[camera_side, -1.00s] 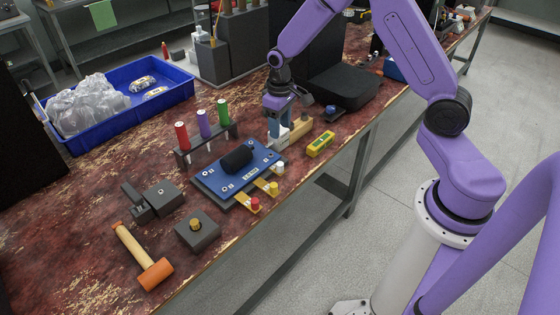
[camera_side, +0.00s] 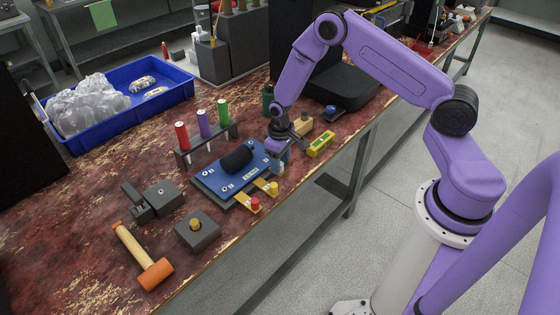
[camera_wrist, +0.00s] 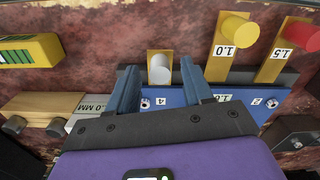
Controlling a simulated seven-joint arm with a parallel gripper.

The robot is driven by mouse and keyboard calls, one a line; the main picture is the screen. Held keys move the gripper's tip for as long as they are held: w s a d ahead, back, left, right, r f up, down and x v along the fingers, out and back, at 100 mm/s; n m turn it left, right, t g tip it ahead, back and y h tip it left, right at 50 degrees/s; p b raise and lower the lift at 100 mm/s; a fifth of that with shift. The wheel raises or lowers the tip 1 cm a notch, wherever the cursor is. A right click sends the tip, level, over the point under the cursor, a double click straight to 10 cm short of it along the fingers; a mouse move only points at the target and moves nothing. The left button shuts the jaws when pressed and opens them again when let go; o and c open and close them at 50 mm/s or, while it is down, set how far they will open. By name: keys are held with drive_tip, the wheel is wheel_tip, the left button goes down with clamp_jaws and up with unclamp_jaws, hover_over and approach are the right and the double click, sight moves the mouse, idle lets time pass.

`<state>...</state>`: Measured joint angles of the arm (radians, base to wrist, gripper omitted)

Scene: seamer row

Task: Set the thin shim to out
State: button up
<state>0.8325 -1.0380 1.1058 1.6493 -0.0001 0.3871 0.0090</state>
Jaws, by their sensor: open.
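The blue plate (camera_side: 222,187) lies on the bench, with labelled shim strips along its near edge. In the wrist view, the shim with the white knob (camera_wrist: 159,68) shows only a short length beyond the plate edge. The shim with the yellow knob (camera_wrist: 236,32), marked 1.0, and the shim with the red knob (camera_wrist: 295,36), marked 1.5, stick out farther. The white-knob shim's own marking is not readable. My gripper (camera_wrist: 160,72) is open, with one finger on each side of the white knob. It also shows low over the plate's right end in the side view (camera_side: 279,158).
A mallet (camera_side: 143,257) and dark metal blocks (camera_side: 197,234) lie at the front left.

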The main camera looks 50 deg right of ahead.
drive_tip(key=shift+f, duration=0.1)
clamp_jaws()
drive_tip(key=shift+s, duration=2.55)
unclamp_jaws()
drive_tip(key=shift+w+r, duration=0.1)
drive_tip(key=shift+r, duration=0.35)
wheel_tip(320, 180, up, 17)
drive_tip(key=shift+f, duration=0.2)
